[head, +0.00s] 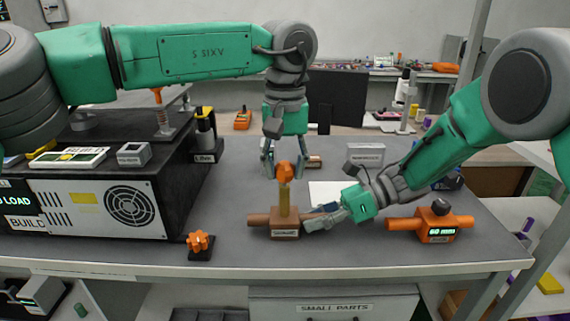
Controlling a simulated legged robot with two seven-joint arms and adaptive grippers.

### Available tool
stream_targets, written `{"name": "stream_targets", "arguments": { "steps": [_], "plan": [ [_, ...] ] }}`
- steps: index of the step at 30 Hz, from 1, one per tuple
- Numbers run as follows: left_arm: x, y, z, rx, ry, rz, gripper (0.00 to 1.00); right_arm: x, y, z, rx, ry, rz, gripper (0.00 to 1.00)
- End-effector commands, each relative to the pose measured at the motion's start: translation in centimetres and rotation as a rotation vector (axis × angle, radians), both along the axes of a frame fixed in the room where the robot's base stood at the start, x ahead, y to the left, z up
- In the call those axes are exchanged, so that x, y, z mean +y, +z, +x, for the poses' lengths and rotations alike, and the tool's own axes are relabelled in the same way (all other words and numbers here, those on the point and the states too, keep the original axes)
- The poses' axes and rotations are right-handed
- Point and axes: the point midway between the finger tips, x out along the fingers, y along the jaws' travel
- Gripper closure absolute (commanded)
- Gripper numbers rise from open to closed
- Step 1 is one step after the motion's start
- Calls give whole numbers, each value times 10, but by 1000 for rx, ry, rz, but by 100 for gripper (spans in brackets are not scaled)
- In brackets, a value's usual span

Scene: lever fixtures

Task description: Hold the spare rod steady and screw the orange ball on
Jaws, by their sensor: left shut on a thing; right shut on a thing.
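The spare rod (284,197) is a yellowish upright rod standing in a brown block (285,230) with a side stub and a small label that I cannot read surely. The orange ball (285,172) is at the top of the rod, upright in line with it; the picture does not show how far it is threaded. My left gripper (269,166) comes down from above and is shut on the ball. My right gripper (310,220) comes in low from the right and is shut on the right side of the brown block, whose right stub it hides.
An orange fixture (425,223) with a "60 mm" display stands at the right. An orange star-shaped knob (197,241) on a black base is near the front edge. A black machine (180,165) fills the left.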

Motion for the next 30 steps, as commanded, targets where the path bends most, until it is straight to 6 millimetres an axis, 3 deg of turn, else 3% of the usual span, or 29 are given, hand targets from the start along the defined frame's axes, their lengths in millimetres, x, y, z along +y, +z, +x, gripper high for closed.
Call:
{"name": "stream_targets", "arguments": {
  "steps": [11,12,14,24,30],
  "plan": [
    [0,-10,0,1,0,1,97,0,0,0,0,-1,-1,100],
    [0,-10,0,0,0,1,61,0,0,0,0,-1,-1,100],
    [0,-10,0,0,0,1,44,0,0,0,0,-1,-1,100],
    [0,-7,0,0,0,0,44,0,0,0,0,-1,-1,100],
    [-1,19,1,-3,1,-2,44,0,0,0,0,-1,-1,100]
  ]
}}
